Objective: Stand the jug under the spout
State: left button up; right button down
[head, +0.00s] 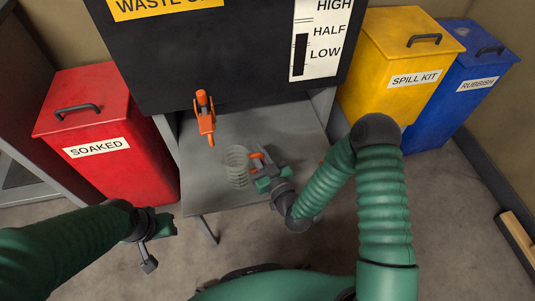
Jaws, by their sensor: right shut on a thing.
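The jug (236,166) is clear and ribbed, with an orange handle at its right side. It is over the grey shelf, to the right of and nearer than the orange spout (205,115); I cannot tell whether its base touches the shelf. The spout projects from the black waste oil tank (225,60). My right gripper (259,168) is shut on the jug at its handle side and hides part of it. My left gripper (158,242) is empty, its fingers apart, low at the left, away from the jug.
The grey shelf (200,188) below the tank has bare room to the left of the jug. A red SOAKED bin (115,165) stands at the left. A yellow SPILL KIT bin (385,55) and a blue RUBBISH bin (455,100) stand at the right.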

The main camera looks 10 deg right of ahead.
pick_arm(q)
jog(key=shift+f, duration=0.3)
pick_arm(e)
jog(key=shift+w+a+f, duration=0.1)
jog(key=shift+w+a, duration=0.4)
jog(key=shift+a, duration=0.45)
jog(key=shift+w+a, duration=0.55)
jog(key=shift+a, duration=0.35)
jog(key=shift+w+a+f, duration=0.1)
jog(key=shift+w+a, duration=0.4)
jog(key=shift+a, duration=0.45)
